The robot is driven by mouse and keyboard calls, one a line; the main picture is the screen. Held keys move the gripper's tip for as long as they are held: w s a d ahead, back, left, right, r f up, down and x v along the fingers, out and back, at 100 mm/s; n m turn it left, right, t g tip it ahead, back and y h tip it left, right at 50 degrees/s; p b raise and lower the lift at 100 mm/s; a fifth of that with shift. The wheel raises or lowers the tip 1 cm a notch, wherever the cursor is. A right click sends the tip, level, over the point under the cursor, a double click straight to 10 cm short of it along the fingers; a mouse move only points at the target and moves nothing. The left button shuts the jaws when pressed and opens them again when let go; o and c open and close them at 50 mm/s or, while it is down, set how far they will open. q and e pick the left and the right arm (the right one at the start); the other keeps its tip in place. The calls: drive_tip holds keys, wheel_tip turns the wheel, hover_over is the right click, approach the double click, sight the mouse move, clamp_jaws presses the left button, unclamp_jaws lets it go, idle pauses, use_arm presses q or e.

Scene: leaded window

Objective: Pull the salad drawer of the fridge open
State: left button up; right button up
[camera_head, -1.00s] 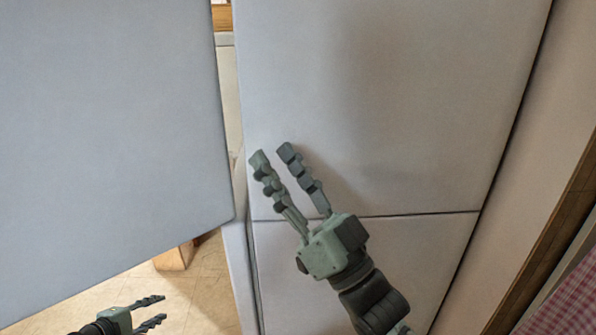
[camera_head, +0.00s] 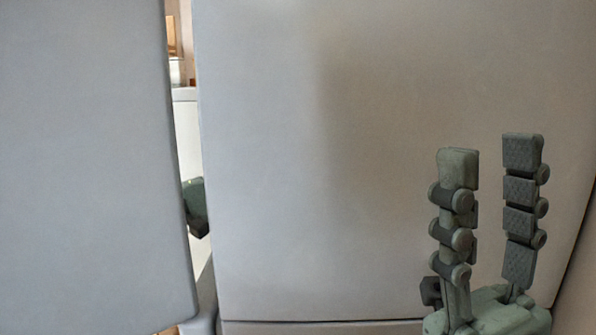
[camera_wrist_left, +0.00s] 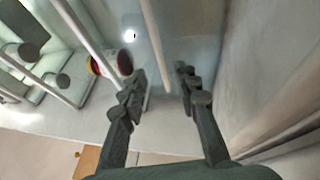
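I cannot make out the salad drawer in either view. The fridge shows in the head view as a large pale closed front panel (camera_head: 330,150) with a seam near the bottom, and a grey panel (camera_head: 80,150), seemingly an open door, stands to its left. My right gripper (camera_head: 490,155) is open and empty, fingers up, in front of the pale panel at the right. A green-grey part, probably of my left arm or hand, shows in the gap between the panels. In the left wrist view my left gripper (camera_wrist_left: 162,76) is open and empty, near pale rails.
In the left wrist view, a jar-like item (camera_wrist_left: 108,63) with red and yellow stands behind a rail (camera_wrist_left: 80,32), with dark-capped items to its left. A pale wall-like surface (camera_wrist_left: 255,70) is close on the right. The gap between the two panels is narrow.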

use_arm(q)
drive_tip(key=b+x, duration=0.1)
drive_tip(key=x, duration=0.6)
drive_tip(key=shift+d, duration=0.3)
clamp_jaws()
